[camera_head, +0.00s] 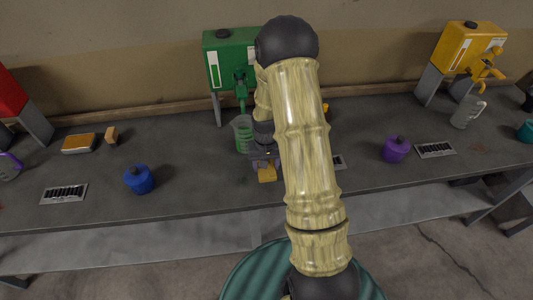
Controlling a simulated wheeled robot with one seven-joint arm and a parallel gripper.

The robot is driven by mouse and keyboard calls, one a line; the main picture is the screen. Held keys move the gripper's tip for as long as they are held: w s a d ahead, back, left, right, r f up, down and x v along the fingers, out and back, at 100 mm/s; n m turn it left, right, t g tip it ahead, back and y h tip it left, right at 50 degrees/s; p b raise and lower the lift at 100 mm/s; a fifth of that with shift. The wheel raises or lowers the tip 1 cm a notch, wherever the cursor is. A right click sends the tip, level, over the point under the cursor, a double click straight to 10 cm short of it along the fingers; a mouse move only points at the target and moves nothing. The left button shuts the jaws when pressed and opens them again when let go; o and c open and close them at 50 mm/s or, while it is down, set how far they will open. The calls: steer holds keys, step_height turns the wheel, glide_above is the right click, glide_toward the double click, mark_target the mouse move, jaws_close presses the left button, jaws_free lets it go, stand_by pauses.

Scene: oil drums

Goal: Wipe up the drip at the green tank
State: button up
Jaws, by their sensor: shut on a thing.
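The green tank (228,62) stands on legs at the back of the bench, its right side hidden by my arm. A green tap (240,85) hangs at its front. Below the tap stands a clear jug (243,134) with green in it. My gripper (265,164) is in front of the jug, low over the bench, shut on a small yellow block, seemingly a sponge (267,174). I cannot tell whether the sponge touches the bench. No drip shows clearly; the bench by the gripper is partly hidden.
A yellow tank (468,46) and grey jug (467,112) are far right.

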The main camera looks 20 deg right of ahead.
steer(key=shift+r+p, duration=1.15)
steer(key=shift+r, duration=0.75)
steer(key=shift+f, duration=0.1)
